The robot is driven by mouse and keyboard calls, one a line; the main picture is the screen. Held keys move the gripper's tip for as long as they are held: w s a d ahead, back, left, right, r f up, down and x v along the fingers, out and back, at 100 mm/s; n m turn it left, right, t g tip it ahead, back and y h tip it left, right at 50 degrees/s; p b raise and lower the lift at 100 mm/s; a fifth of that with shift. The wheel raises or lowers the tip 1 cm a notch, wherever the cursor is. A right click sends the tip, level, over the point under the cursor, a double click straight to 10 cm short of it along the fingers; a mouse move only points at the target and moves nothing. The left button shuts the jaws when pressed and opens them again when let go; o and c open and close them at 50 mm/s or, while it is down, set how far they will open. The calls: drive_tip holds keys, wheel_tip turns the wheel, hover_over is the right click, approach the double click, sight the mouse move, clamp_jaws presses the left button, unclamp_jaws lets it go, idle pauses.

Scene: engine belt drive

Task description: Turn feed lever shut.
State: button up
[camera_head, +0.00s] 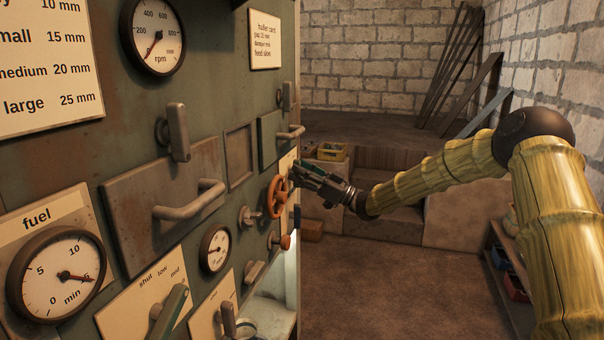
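A grey-green lever (168,311) sits at the bottom of the panel on a cream plate (118,322) marked "shut", "low", "mid". The lever leans up and to the right, with its top near the "mid" end; the plate's right part is partly covered by it. A second, shorter lever (228,320) stands upright on another cream plate (204,323) whose lettering is too small to read. I cannot tell which is the feed lever. My gripper (298,172) is at the panel's far right edge, close to an orange handwheel (274,197); contact and finger opening are unclear.
The panel bears a fuel gauge (62,277), an rpm gauge (153,36), a hatch with a protruding handle (190,201), and an orange knob (285,242). The floor (390,285) right of the panel is clear.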

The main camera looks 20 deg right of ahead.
drive_tip(key=v, duration=1.2)
drive_tip(key=shift+d, duration=0.1)
drive_tip(key=shift+f, duration=0.1)
